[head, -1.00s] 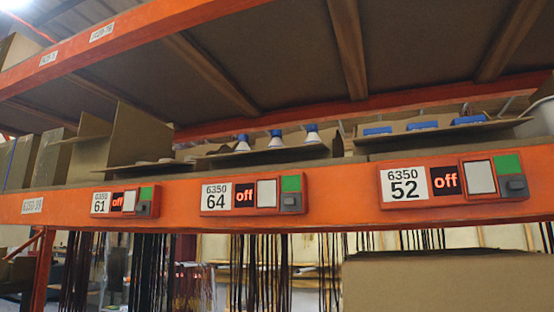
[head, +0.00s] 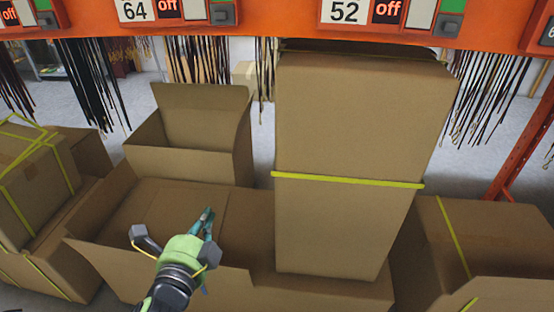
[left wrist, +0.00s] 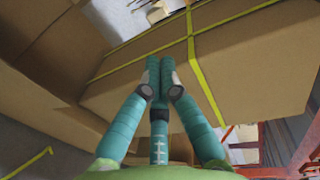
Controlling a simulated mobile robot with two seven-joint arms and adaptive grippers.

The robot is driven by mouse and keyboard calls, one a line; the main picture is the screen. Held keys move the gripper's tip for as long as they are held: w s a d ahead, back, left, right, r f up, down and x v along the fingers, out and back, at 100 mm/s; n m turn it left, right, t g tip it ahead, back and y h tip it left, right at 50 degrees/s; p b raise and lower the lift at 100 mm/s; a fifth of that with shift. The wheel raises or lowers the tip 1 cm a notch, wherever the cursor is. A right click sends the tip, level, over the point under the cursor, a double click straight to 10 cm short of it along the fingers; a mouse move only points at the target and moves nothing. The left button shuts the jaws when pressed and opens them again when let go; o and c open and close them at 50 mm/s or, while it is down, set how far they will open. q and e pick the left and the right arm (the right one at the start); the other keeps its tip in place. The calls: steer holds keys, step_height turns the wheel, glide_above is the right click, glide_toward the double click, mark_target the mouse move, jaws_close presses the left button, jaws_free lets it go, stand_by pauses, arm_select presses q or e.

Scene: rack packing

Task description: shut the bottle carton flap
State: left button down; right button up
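Several brown cartons stand below the shelf in the head view; no bottles show, so I cannot tell which is the bottle carton. A wide open carton (head: 95,252) is under my left gripper (head: 208,217), with raised side flaps. Behind it is a smaller open carton (head: 180,160) with its back flap (head: 205,112) standing up. My left gripper's teal fingers are together and hold nothing visible. In the left wrist view the fingertips (left wrist: 160,64) meet in front of a carton with yellow straps (left wrist: 240,60). My right gripper is not in view.
A tall carton stack (head: 355,118) with a yellow strap stands right of centre. Strapped cartons (head: 35,185) are at the left, and another carton (head: 480,235) is at the right. The orange shelf beam (head: 275,25) crosses the top, with dark hanging strips (head: 200,62) below it.

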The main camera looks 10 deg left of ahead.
arm_select(q)
step_height(320, 180, up, 38)
steer(key=w+a+m+t+p, duration=0.15)
steer(key=m+t+p, duration=0.45)
steer(key=m+p, duration=1.35)
steer(key=w+a+r+n, duration=0.1)
steer(key=w+r, duration=0.3)
steer(key=w, duration=0.5)
steer(key=shift+r+n, duration=0.15)
steer(key=shift+n, duration=0.2)
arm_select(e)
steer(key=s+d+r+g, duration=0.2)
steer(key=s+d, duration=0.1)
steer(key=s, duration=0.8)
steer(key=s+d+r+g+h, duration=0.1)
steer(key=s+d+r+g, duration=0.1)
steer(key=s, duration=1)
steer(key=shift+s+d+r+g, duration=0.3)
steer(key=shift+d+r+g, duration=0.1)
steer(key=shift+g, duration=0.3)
arm_select(q)
steer(key=shift+a, duration=0.2)
